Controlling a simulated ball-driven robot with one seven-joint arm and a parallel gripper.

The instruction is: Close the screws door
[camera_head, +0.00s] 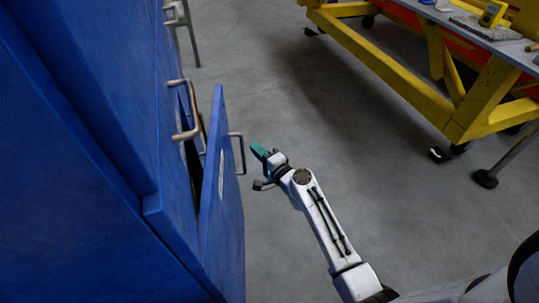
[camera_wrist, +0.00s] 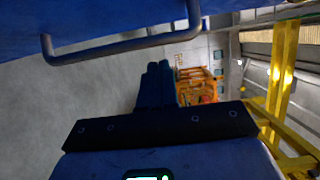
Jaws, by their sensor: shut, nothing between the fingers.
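A blue cabinet (camera_head: 95,110) stands at the left in the head view. Its lower blue door (camera_head: 225,200) stands part open, with a dark gap behind it, and carries a metal handle (camera_head: 239,153). My gripper (camera_head: 259,151) is just to the right of this handle, apart from it, with its teal fingers pointing toward the door. In the wrist view a handle (camera_wrist: 120,48) on a blue surface crosses the top left, above my fingers (camera_wrist: 156,85). The fingers are together and empty. No label naming the screws door is readable.
Another cabinet handle (camera_head: 184,125) is beside the open door. A yellow-framed workbench (camera_head: 400,70) on wheels stands at the upper right with tools on its top. The grey floor (camera_head: 300,110) between bench and cabinet is clear.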

